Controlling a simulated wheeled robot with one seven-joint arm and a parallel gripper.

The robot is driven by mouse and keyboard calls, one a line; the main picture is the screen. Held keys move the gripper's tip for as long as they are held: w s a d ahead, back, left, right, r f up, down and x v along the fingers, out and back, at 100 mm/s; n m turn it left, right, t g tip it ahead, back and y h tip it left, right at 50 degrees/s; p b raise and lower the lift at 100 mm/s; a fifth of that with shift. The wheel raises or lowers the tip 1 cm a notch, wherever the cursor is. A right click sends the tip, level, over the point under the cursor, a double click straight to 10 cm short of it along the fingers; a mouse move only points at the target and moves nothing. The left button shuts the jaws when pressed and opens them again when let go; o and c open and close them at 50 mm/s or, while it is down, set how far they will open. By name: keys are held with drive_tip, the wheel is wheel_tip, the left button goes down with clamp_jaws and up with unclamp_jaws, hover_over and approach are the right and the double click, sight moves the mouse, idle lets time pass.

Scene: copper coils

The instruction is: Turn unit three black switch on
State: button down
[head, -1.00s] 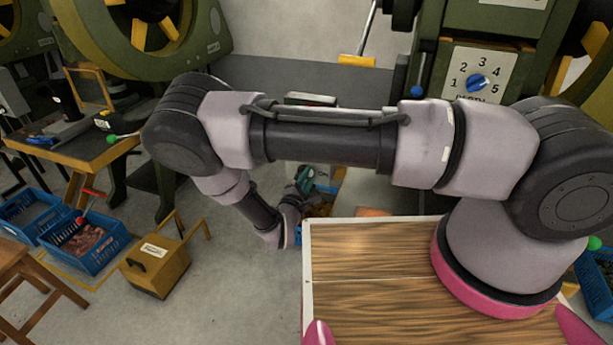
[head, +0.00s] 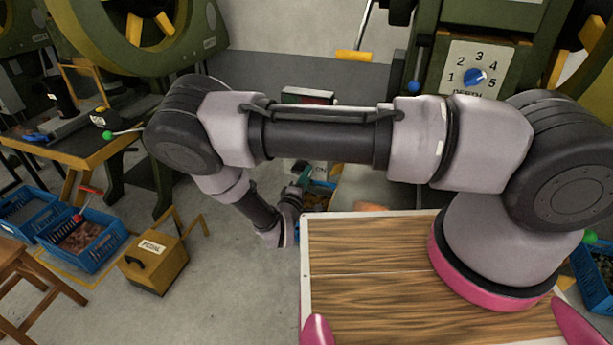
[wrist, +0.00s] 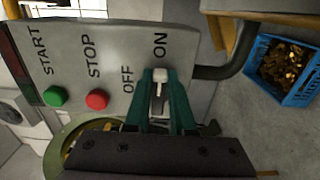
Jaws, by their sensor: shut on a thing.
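A grey control panel (wrist: 112,45) fills the upper left of the wrist view, turned sideways. It has a green START button (wrist: 55,95), a red STOP button (wrist: 97,99) and a switch marked OFF and ON. The switch's lever (wrist: 160,77) has a pale tip and lies between the teal fingers of my gripper (wrist: 160,76), which is shut on it. The fingers hide the switch's base, so I cannot tell its setting. In the head view my gripper (head: 305,176) is small, beside a partly hidden panel. No unit number shows on the panel.
A blue crate (wrist: 279,87) of copper-coloured pieces is at the right of the wrist view. A green machine with a numbered dial (head: 474,76) is at the back right. A yellow pedal box (head: 153,262) and blue crates (head: 80,241) stand on the left floor.

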drive_tip(key=shift+f, duration=0.1)
drive_tip(key=c, duration=0.8)
unclamp_jaws()
drive_tip(key=shift+o, duration=0.2)
drive_tip(key=v, duration=1.1)
drive_tip(key=w+d+r+m+g+h, duration=0.1)
drive_tip(key=w+d+r+m+g, duration=0.1)
drive_tip(key=d+r+m+g, duration=0.8)
drive_tip(key=w+d+r+m+g+h, duration=0.15)
drive_tip(key=d+r+g, duration=0.4)
drive_tip(key=r, duration=1.05)
drive_tip(key=s+d+r+m+t+y, duration=0.2)
drive_tip(key=s+d+r+y, duration=0.1)
drive_tip(key=r, duration=0.5)
drive_tip(key=s+d+r+m+t+y, duration=0.1)
drive_tip(key=s+d+r+y, duration=0.3)
drive_tip(key=r, duration=0.4)
drive_tip(key=s+d+r+m+t+y, duration=0.2)
drive_tip(key=s+d+r+m+y, duration=0.1)
drive_tip(key=r, duration=0.6)
drive_tip(key=shift+s+d+t+y, duration=0.35)
drive_tip(key=shift+s+d, duration=0.1)
drive_tip(key=shift+s, duration=0.45)
